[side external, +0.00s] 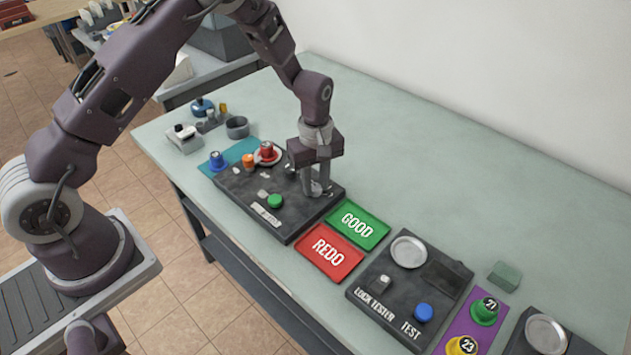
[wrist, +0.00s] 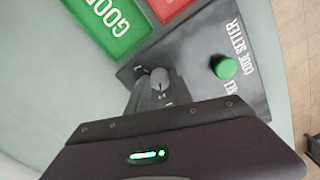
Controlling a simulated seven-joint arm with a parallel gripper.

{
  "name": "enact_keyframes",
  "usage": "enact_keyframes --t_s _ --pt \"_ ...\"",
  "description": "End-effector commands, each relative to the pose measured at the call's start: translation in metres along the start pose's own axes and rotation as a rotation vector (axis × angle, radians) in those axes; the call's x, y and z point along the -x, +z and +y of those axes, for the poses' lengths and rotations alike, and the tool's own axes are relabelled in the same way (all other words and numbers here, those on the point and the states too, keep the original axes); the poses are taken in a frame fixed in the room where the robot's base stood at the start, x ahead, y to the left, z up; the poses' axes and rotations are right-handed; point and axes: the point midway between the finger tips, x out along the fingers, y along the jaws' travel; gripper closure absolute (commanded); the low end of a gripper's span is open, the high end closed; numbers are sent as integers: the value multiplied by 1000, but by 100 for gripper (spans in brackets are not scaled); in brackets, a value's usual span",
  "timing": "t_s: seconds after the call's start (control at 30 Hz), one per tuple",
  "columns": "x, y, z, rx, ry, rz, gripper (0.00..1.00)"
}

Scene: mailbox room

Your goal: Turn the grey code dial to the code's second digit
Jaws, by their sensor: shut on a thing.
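The dark code setter board (side external: 228,188) lies on the green table, and its lettering shows in the wrist view (wrist: 200,50). My gripper (side external: 317,190) points down over the board's right end. Its fingers are shut on the grey code dial (wrist: 160,76), whose rounded grey top shows at the fingertips in the wrist view. In the side view the fingers mostly hide the dial. A green button (side external: 275,201) is on the same board, apart from my gripper; it also shows in the wrist view (wrist: 224,68). I cannot read any digits around the dial.
A green GOOD pad (side external: 357,224) and a red REDO pad (side external: 329,253) lie right of the board. Beyond is the lock tester (side external: 447,268). Blue (side external: 217,161), orange (side external: 249,161) and red (side external: 267,151) pieces stand left of my gripper.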

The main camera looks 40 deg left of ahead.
Motion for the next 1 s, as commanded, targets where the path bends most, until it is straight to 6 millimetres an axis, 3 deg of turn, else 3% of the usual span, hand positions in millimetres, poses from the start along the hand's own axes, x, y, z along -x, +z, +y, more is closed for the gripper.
enact_keyframes --t_s 0.37,1.0 --pt "0 0 0 -124 1 -1 100" --pt "1 0 0 -714 1 -1 100"
